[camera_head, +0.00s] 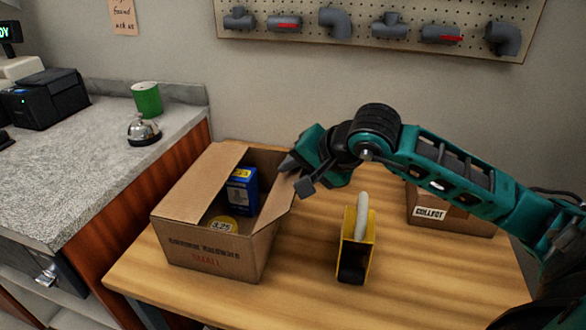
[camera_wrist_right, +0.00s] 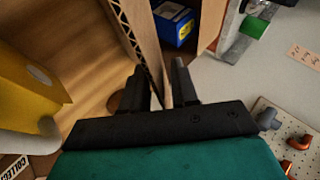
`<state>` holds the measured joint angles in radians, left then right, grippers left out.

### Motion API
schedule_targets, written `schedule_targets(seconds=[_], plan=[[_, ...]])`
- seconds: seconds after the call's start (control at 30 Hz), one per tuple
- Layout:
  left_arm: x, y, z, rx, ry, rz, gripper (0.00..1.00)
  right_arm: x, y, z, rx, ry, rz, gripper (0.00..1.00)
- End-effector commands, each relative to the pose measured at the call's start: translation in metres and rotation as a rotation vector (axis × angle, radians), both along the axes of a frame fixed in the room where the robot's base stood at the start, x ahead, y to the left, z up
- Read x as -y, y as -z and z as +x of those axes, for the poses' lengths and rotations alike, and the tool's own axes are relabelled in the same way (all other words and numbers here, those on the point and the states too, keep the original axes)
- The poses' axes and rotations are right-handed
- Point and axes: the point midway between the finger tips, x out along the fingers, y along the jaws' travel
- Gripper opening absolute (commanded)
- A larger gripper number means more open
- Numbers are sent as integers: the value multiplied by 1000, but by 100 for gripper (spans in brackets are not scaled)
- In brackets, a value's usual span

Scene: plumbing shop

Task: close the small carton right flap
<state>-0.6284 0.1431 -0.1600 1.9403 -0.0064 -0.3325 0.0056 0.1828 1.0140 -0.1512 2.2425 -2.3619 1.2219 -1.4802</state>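The small cardboard carton (camera_head: 210,255) stands on the wooden table. Its left flap (camera_head: 200,185) is folded inward over the left part of the opening. Its right flap (camera_head: 280,208) stands up, tilted outward, along the right side. My right gripper (camera_head: 297,176) is at the far end of that flap. In the right wrist view my right gripper (camera_wrist_right: 158,82) has its two fingers apart, with a thin cardboard edge (camera_wrist_right: 153,55) running between them; I cannot tell if they touch it. A blue box (camera_head: 241,190) and a yellow-topped item (camera_head: 223,224) lie inside. My left gripper is out of view.
A yellow tape dispenser (camera_head: 345,255) stands right of the carton. A cardboard box marked COLLECT (camera_head: 430,213) is behind my right arm. A grey counter (camera_head: 85,175) with a bell (camera_head: 143,130) and green cup (camera_head: 147,98) borders the table's left. The front right table is clear.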

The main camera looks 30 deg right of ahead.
Motion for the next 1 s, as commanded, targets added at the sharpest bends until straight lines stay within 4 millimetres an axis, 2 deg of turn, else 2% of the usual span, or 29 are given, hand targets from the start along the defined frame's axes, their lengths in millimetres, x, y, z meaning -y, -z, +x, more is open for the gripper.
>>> schedule_targets(seconds=[0.2,0.47,0.77,1.0], plan=[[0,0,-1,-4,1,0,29,-2,9,10,-1,-1,-1,29],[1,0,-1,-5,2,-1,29,-2,10,10,-1,-2,-1,29],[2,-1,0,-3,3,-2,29,-2,10,10,-1,-2,-1,1],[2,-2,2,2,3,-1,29,-2,10,10,-1,-2,-1,0]])
